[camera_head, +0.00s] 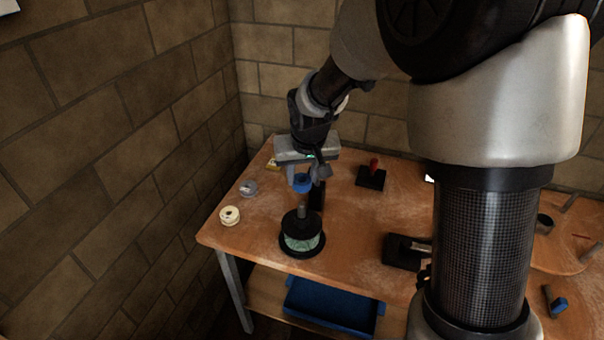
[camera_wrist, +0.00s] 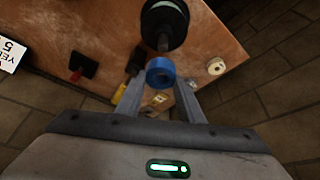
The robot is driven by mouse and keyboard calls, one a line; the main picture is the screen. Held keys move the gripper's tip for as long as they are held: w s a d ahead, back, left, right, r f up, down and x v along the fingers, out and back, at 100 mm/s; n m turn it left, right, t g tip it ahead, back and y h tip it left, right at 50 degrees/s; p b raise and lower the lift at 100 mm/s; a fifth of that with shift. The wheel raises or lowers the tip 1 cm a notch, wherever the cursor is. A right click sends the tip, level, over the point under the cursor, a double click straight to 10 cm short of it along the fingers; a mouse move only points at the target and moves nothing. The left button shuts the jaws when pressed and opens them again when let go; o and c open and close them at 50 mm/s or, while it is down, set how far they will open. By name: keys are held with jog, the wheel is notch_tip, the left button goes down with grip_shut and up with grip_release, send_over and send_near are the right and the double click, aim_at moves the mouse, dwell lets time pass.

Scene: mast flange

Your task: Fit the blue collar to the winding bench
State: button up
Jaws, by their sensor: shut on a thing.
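The blue collar (camera_head: 302,184) is a short ring with a dark bore. My gripper (camera_head: 305,178) is shut on it and holds it in the air above the wooden table. In the wrist view the collar (camera_wrist: 160,72) sits between the two fingertips, its open end showing. The winding bench (camera_head: 301,242) has a round black base, a black flange with a green winding below it, and a short grey post (camera_head: 301,211) on top. The collar is above and apart from this post. In the wrist view the black flange (camera_wrist: 165,24) shows beyond the collar.
A cream spool (camera_head: 229,215) and a grey spool (camera_head: 248,188) lie left on the table (camera_head: 345,225). A block with a red knob (camera_head: 373,165) stands behind right, a black block (camera_head: 402,252) to the right. A blue tray (camera_head: 330,306) is on the lower shelf. Brick walls stand close behind and left.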

jog(key=b, duration=0.4)
send_over(302, 204)
jog(key=shift+f, duration=2.35)
jog(key=shift+f+b, duration=2.55)
jog(key=shift+f, duration=0.35)
jog(key=o, duration=1.1)
jog(key=shift+o, duration=0.2)
jog(key=shift+r, duration=0.1)
jog(key=a+p+v, duration=0.1)
jog(key=v, duration=1.6)
jog(key=shift+d+r, duration=0.2)
jog(key=shift+d, duration=0.3)
